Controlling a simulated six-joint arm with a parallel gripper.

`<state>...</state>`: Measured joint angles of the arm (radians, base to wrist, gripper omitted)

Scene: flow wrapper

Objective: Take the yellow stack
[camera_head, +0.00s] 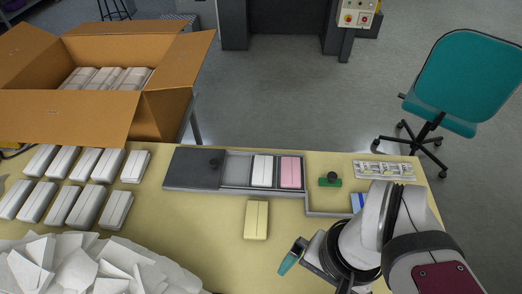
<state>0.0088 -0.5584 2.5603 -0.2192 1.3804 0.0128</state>
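The yellow stack (256,220) lies on the pale yellow table, in front of the grey tray, with a lengthwise seam along its middle. My gripper (292,257) is at the lower right of the picture, to the right of and nearer than the stack, and apart from it. One teal-tipped finger shows. The rest of the gripper is hidden behind my arm, so I cannot tell how wide its fingers stand.
A grey tray (236,183) holds a white stack (262,171) and a pink stack (290,172). Several white stacks (89,165) stand at left, behind a pile of white sheets (75,268). A cardboard box (60,117) stands behind. A green block with a black knob (331,180) is right.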

